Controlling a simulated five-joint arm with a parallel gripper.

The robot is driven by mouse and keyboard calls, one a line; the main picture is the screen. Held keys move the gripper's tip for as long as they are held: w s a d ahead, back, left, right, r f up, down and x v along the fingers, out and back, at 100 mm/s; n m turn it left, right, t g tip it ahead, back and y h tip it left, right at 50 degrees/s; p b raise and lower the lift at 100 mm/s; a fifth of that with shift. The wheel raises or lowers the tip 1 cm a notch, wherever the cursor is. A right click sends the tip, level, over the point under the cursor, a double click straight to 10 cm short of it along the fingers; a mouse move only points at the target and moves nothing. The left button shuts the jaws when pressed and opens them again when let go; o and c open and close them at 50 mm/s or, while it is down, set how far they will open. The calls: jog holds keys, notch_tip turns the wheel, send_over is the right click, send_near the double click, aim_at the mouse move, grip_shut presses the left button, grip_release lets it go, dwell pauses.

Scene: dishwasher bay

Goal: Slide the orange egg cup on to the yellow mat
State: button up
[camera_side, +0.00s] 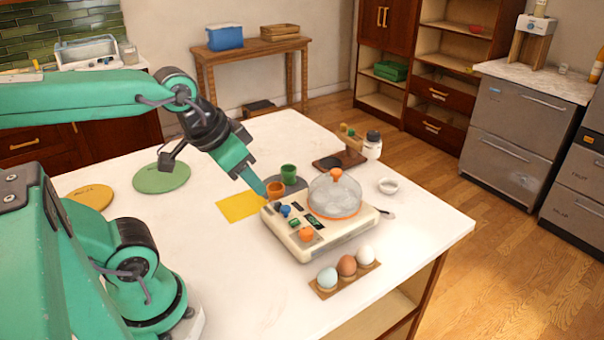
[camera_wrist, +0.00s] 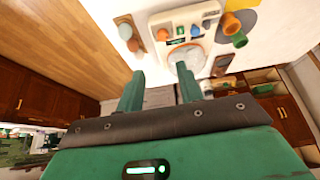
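The orange egg cup (camera_side: 275,189) stands upright on a grey round mat (camera_side: 299,184), beside a green egg cup (camera_side: 288,172). The yellow mat (camera_side: 238,207) lies flat and bare just left of them. My gripper (camera_side: 262,190) points down, its tip appearing close to the orange cup's left side; its far finger is hidden there. In the wrist view my gripper (camera_wrist: 160,68) has its fingers spread with nothing held between them. The orange egg cup (camera_wrist: 231,23) and green egg cup (camera_wrist: 240,40) show apart from the fingers, at upper right.
An egg cooker (camera_side: 327,233) with a clear dome (camera_side: 335,196) stands directly in front of the cups. A holder with three eggs (camera_side: 347,266) lies at the front. A green disc (camera_side: 161,177) and an orange disc (camera_side: 90,197) lie left. The worktop's right part is largely clear.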

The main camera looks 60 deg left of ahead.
jog(key=shift+o, duration=0.2)
jog(key=o, duration=0.6)
jog(key=shift+o, duration=0.2)
jog(key=n+g+y, duration=0.1)
jog(key=n+g, duration=0.3)
jog(key=n, duration=1)
send_near(275, 190)
jog(key=shift+s+d, duration=0.25)
jog(key=shift+d, duration=0.25)
jog(key=shift+s+d, duration=0.2)
jog(key=shift+d, duration=0.25)
jog(key=shift+a+f+n, duration=0.35)
jog(key=shift+f+n, duration=0.15)
jog(key=shift+w+a+f, duration=0.1)
jog(key=shift+w+f, duration=0.15)
jog(key=shift+f, duration=1)
jog(key=shift+w+a+f, duration=0.1)
jog(key=shift+w+f, duration=0.1)
jog(key=shift+f, duration=1.05)
jog(key=shift+w+a+f, duration=0.15)
jog(key=shift+w+f, duration=0.1)
jog(key=shift+f, duration=1.05)
